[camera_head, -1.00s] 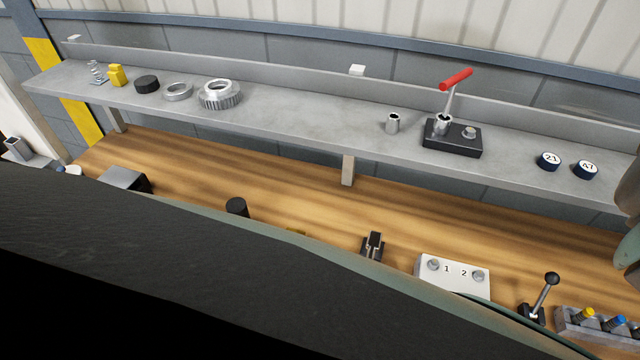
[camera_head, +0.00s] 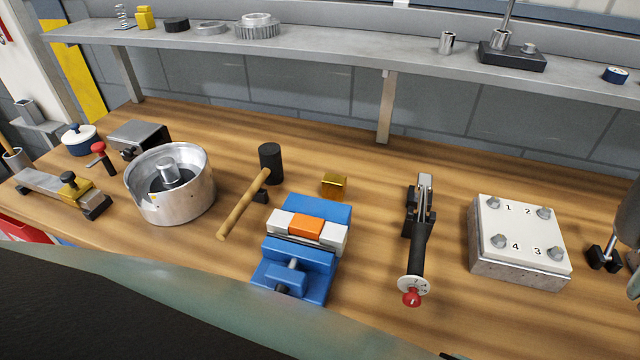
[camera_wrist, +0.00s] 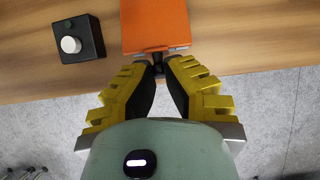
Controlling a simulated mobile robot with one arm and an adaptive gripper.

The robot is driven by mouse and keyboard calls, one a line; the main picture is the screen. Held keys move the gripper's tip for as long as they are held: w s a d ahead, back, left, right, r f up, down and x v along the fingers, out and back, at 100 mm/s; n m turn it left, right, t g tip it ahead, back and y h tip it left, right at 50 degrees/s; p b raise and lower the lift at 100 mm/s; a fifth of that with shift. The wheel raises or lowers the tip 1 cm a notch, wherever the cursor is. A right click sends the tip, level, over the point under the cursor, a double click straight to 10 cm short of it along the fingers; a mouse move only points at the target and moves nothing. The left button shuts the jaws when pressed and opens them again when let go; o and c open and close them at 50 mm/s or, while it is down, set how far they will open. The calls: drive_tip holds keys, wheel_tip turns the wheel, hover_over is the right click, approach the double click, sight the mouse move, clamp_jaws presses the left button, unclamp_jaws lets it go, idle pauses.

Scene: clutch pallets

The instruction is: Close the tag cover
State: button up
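In the wrist view, a flat orange piece (camera_wrist: 157,28) lies at the top centre, over the wooden bench edge. It looks like a cover or lid, but I cannot tell for sure that it is the tag cover. My gripper (camera_wrist: 158,68) has yellow fingers with dark pads, and their tips come together just below the near edge of the orange piece. Whether the tips touch the orange piece is unclear. The gripper is not visible in the head view.
A black box with a white button (camera_wrist: 70,45) stands left of the orange piece. In the head view, the bench holds a blue vise (camera_head: 285,280) with an orange block (camera_head: 306,227), a mallet (camera_head: 245,200), a metal bowl (camera_head: 195,200), a toggle clamp (camera_head: 417,235) and a numbered plate (camera_head: 520,237).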

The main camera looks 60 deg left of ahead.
drive_tip(key=shift+o, duration=0.7)
drive_tip(key=shift+a, duration=0.3)
drive_tip(key=shift+o, duration=0.7)
drive_tip(key=shift+w+a+r, duration=0.1)
drive_tip(key=shift+w+r, duration=0.15)
drive_tip(key=shift+w, duration=0.15)
drive_tip(key=shift+o, duration=0.8)
drive_tip(key=shift+w, duration=0.1)
drive_tip(key=shift+o, duration=1.4)
drive_tip(key=shift+s, duration=0.2)
drive_tip(key=v, duration=1.2)
drive_tip(key=shift+w, duration=0.1)
